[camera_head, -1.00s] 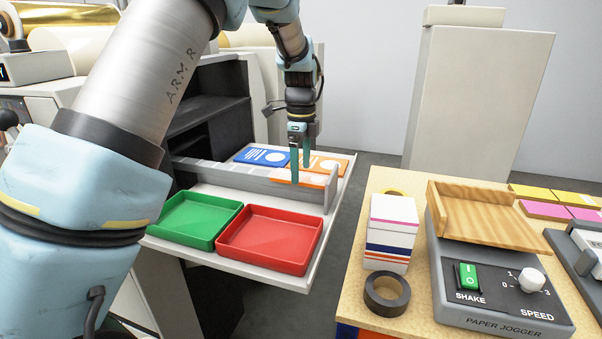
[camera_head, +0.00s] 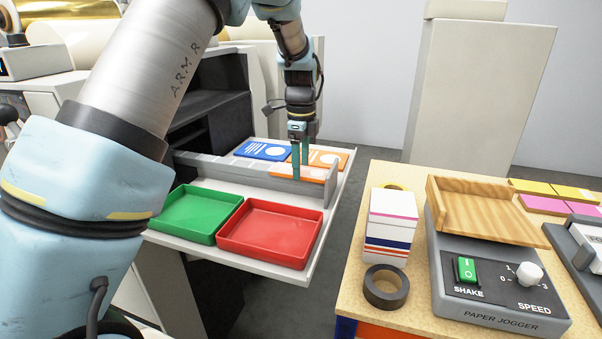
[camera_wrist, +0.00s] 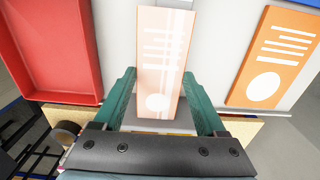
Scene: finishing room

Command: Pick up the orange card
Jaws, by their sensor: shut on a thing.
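My gripper (camera_head: 300,172) points down at the grey divider on the pull-out shelf, its two teal fingers close together. It is shut on an orange card (camera_wrist: 160,60) with white lines and a white circle; glare makes this card look pale in the wrist view. In the head view the same card (camera_head: 314,174) shows as an orange strip by the divider's top, partly hidden by the fingers. I cannot tell whether it still touches the divider. A second orange card (camera_head: 329,159) lies flat behind the divider; it also shows at right in the wrist view (camera_wrist: 274,58).
A blue card (camera_head: 263,150) lies left of the second orange card. A green tray (camera_head: 186,214) and a red tray (camera_head: 270,233) sit in front of the grey divider (camera_head: 220,167). At right, a table holds a box (camera_head: 391,224), tape roll (camera_head: 386,287) and paper jogger (camera_head: 497,275).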

